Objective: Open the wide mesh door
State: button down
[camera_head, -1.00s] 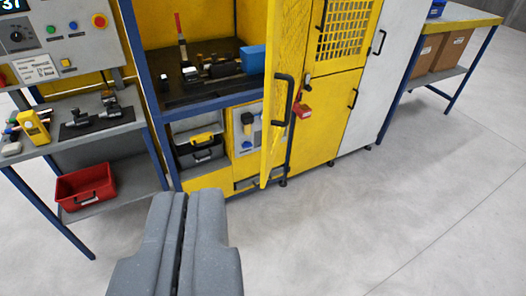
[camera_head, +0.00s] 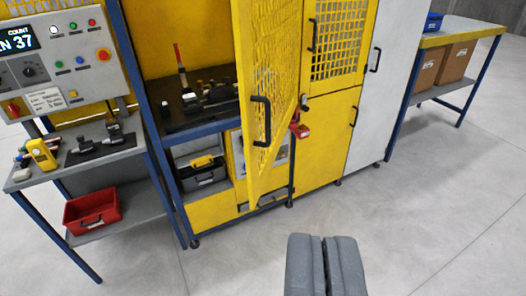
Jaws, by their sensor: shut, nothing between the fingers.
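The wide yellow mesh door (camera_head: 265,100) stands partly swung out from the yellow cabinet, so the bay behind it shows on its left. A red padlock-like piece (camera_head: 300,130) hangs at the right side of the door.
A control panel (camera_head: 62,62) and a bench with a red bin (camera_head: 92,212) stand at left. The bay holds a dark work surface with tools. A white cabinet (camera_head: 371,90) and a table (camera_head: 460,32) with boxes stand at right. The floor (camera_head: 430,220) in front is clear.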

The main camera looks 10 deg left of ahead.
aim_at(256, 178)
jog(key=z, duration=0.05)
jog(key=i, duration=1)
jog(key=u, duration=0.05)
